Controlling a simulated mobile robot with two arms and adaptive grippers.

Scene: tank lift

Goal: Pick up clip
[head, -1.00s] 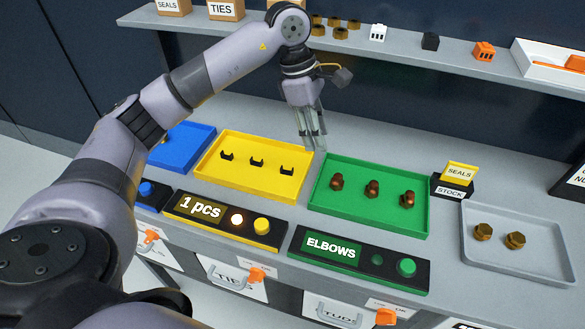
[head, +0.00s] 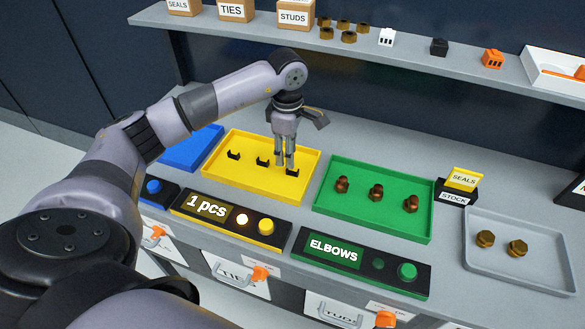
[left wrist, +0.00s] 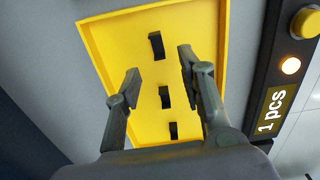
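The yellow tray (head: 220,182) holds three small black clips in a row: a left clip (head: 233,154), a middle clip (head: 262,162) and a right clip (head: 293,173). My left gripper (head: 285,165) points down over the right part of the tray, close to the right clip. In the left wrist view the fingers (left wrist: 160,64) are spread with nothing between them. The right clip (left wrist: 157,46) lies just ahead of the fingertips there, and the other two clips (left wrist: 165,97) (left wrist: 174,130) lie nearer the palm. My right gripper is not in view.
A panel reading "1 pcs" (head: 208,206) with a lit lamp and yellow button stands before the tray. A green tray (head: 330,209) with brown elbows is to the right, a blue tray (head: 190,150) to the left. A shelf (head: 400,58) runs behind.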

